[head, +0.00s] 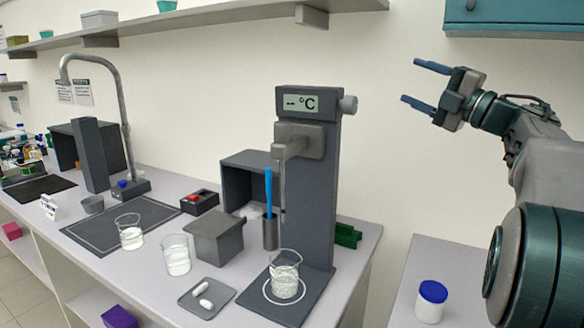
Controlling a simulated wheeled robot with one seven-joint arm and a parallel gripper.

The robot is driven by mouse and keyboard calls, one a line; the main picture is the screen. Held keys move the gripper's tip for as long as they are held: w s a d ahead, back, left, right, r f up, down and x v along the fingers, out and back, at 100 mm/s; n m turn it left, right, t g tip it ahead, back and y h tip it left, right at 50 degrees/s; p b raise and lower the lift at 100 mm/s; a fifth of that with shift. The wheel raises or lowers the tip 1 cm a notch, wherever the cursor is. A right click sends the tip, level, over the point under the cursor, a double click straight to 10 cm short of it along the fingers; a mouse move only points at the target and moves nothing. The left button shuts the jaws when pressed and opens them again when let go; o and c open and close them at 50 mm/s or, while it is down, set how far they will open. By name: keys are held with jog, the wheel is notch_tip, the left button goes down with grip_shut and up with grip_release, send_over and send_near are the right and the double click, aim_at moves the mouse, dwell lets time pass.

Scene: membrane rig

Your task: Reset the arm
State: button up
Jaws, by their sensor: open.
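My gripper (424,84) is at the upper right of the head view, raised well above the bench. Its two blue fingers point left and are spread apart with nothing between them. It touches nothing; the pale wall is behind it. My arm reaches in from the right edge.
A grey rig (310,190) with a temperature display stands on the bench (340,258), a beaker (284,275) at its foot. Two more beakers, a small tray (207,297) and a tap (122,110) are left. A blue-lidded jar (431,301) is lower right. A teal cabinet (520,16) hangs above.

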jog(key=s+f+m+g+h+p, duration=0.1)
jog(key=s+f+m+h, duration=0.2)
jog(key=f+m+h, duration=0.75)
jog(key=s+f+m+g+h+p, duration=0.1)
jog(key=s+f+m+h+p, duration=0.1)
jog(key=f+m+h, duration=0.9)
jog(key=s+a+f+m+g+y, duration=0.2)
jog(key=s+a+f+g, duration=0.3)
jog(key=s+f, duration=0.3)
jog(key=s+a+f+m+g+y+p, duration=0.1)
jog(key=s+a+f+m+g+y, duration=0.2)
jog(key=s+f, duration=0.6)
jog(key=s+a+g+y, duration=0.2)
jog(key=s+a+g, duration=0.1)
jog(key=s, duration=0.3)
jog(key=shift+s+a+m, duration=0.3)
jog(key=shift+a+m, duration=0.05)
jog(key=shift+a, duration=0.1)
